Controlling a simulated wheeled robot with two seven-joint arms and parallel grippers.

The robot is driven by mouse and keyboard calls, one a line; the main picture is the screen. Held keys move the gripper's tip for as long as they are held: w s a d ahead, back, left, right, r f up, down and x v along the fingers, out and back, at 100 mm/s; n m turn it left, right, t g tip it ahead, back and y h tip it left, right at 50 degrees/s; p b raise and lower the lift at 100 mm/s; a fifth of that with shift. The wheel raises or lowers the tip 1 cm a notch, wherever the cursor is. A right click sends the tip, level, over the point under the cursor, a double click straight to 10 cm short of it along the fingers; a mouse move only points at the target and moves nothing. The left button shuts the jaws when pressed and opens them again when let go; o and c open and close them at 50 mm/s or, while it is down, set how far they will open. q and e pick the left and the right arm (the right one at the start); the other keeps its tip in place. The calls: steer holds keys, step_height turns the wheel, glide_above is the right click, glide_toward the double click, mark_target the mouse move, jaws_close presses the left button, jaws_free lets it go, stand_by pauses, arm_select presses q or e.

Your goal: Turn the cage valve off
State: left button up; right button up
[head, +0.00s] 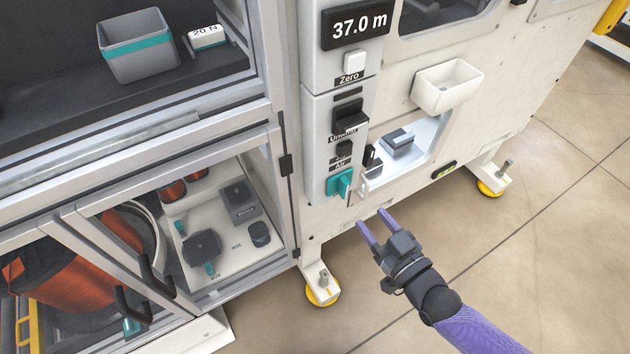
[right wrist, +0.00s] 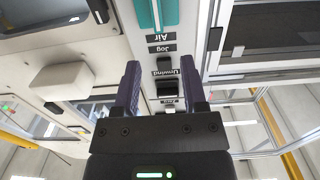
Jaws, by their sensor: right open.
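A teal valve handle (head: 340,183) sits on the light panel column, below the label "Air". It also shows at the top of the right wrist view (right wrist: 156,13), with the labels upside down. Behind the clear doors of the lower cage, a round dark fitting (head: 202,247) has a small teal piece at its lower edge; its label is too small to read. I cannot tell which one is the cage valve. My right gripper (head: 371,221) is open and empty, below and right of the "Air" handle, apart from it. My left gripper is out of view.
The lower cage doors (head: 75,219) look shut, with black handles (head: 150,275). A white bin (head: 447,86) juts out at right. Open floor (head: 540,250) lies right of my arm.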

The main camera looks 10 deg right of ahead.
mark_target(348, 186)
steer(key=b+x, duration=0.3)
steer(key=x, duration=0.6)
steer(key=shift+d+r, duration=0.1)
steer(key=shift+r, duration=0.05)
steer(key=shift+w, duration=0.2)
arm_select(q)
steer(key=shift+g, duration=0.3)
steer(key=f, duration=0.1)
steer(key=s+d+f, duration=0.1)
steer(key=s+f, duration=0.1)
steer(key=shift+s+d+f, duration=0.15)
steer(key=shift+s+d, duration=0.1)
arm_select(e)
steer(key=shift+r, duration=0.1)
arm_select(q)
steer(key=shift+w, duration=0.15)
arm_select(e)
steer(key=c, duration=0.5)
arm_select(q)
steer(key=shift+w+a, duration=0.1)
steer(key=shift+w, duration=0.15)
arm_select(e)
jaws_close()
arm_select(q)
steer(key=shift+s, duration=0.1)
